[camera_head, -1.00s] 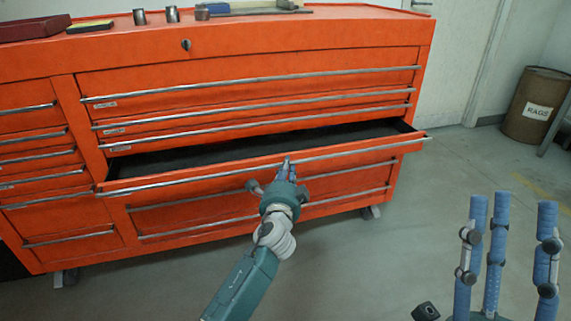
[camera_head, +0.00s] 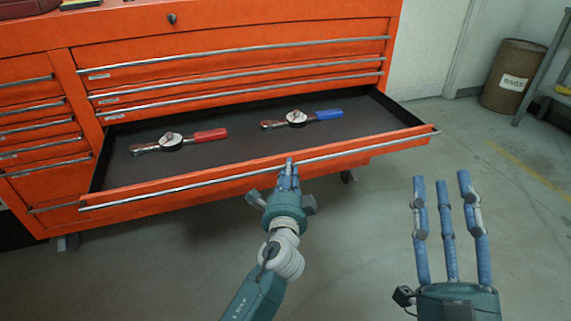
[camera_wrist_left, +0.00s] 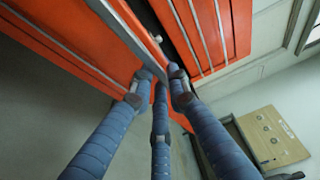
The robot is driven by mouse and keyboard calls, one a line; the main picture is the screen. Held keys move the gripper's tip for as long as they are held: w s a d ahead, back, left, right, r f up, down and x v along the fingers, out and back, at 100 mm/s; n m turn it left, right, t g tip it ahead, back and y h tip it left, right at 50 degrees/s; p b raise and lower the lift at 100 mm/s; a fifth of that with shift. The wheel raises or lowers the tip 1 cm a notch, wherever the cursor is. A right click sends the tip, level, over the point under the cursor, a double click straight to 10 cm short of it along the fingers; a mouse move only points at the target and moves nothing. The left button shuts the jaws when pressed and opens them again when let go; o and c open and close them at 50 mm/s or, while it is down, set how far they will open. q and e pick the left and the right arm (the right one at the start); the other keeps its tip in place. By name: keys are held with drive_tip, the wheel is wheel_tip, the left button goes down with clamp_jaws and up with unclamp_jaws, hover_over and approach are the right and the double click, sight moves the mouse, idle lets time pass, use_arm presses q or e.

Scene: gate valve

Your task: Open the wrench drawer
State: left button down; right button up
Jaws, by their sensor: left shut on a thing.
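The wrench drawer (camera_head: 230,158) of the orange tool chest is pulled well out in the head view. Inside lie a torque wrench with a red handle (camera_head: 208,135) and one with a blue handle (camera_head: 327,115). My left gripper (camera_head: 288,168) is shut on the drawer's long metal handle (camera_head: 350,155), right of its middle. The left wrist view shows the blue fingers (camera_wrist_left: 160,85) closed around this handle. My right gripper (camera_head: 446,190) is empty at the lower right, its blue fingers upright and spread apart.
Shut drawers (camera_head: 240,75) with metal handles lie above, and more stand at the left of the chest. A brown drum marked RAGS (camera_head: 513,75) stands at the back right beside a grey rack (camera_head: 550,65). The grey floor right of the chest is clear.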

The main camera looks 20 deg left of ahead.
use_arm(q)
drive_tip(key=shift+s+d, duration=0.2)
drive_tip(key=shift+s, duration=0.1)
drive_tip(key=c, duration=1.7)
unclamp_jaws()
drive_tip(key=shift+o, duration=0.2)
drive_tip(key=v, duration=1.2)
